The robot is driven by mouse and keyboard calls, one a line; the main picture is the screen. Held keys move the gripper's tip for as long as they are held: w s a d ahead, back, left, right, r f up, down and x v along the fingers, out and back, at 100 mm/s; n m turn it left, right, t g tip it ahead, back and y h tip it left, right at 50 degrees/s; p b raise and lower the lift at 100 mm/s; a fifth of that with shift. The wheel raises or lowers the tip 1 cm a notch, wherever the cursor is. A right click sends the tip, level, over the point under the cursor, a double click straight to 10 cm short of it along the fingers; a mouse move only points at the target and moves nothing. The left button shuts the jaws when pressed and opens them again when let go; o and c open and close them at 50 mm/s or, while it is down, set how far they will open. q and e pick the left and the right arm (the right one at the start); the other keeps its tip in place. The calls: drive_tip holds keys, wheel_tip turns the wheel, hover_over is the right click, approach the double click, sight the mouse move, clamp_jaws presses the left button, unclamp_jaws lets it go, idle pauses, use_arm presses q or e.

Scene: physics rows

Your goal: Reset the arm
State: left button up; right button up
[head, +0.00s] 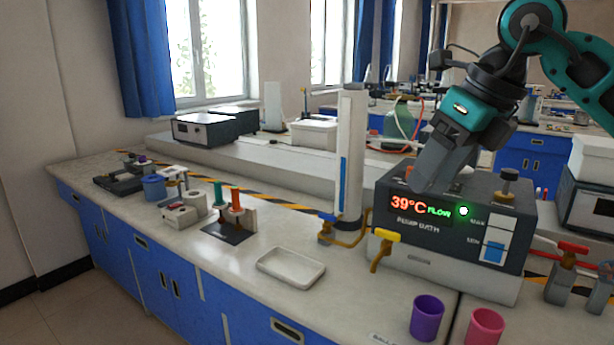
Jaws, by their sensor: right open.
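My right arm comes in from the upper right in teal and dark grey. Its gripper (432,172) points down and to the left, in front of the upper part of the dark temperature bath box (455,228), near its lit display. The jaws are open, and I see nothing held between them. The gripper hides part of the box's top edge. I cannot tell whether it touches the box. My left gripper does not show.
The box has a yellow tap (387,236) at its front. A tall white column (349,160) stands beside it. A shallow white tray (290,268), a purple cup (426,318) and a pink cup (485,327) stand on the bench. Bare countertop lies around the tray.

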drive_tip(key=s+a+f+m+g+y+p, duration=0.1)
drive_tip(key=s+a+f+g+y, duration=0.25)
drive_tip(key=a+y, duration=0.5)
drive_tip(key=s+a+f+m+g+y, duration=0.2)
drive_tip(key=a+f+y, duration=0.3)
drive_tip(key=a+y, duration=0.3)
drive_tip(key=w+d+f+m+t+h, duration=0.1)
drive_tip(key=d+f+m+t+h, duration=0.45)
drive_tip(key=f+m+t, duration=0.7)
drive_tip(key=w+d+f+m+t+h, duration=0.1)
drive_tip(key=d+f+m+t+h, duration=0.45)
drive_tip(key=m, duration=1.15)
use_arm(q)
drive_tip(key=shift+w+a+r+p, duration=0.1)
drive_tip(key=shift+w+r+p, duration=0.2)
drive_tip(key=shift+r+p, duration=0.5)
use_arm(e)
drive_tip(key=s+d+f+m+g+h, duration=0.2)
drive_tip(key=s+d+f+m+h, duration=0.1)
drive_tip(key=s+f, duration=0.4)
drive_tip(key=s+d+f+m+g+h, duration=0.3)
drive_tip(key=s+f, duration=0.4)
drive_tip(key=f, duration=0.5)
drive_tip(key=shift+s+f+m+h, duration=0.35)
drive_tip(key=shift+m+h, duration=0.1)
drive_tip(key=shift+m, duration=0.7)
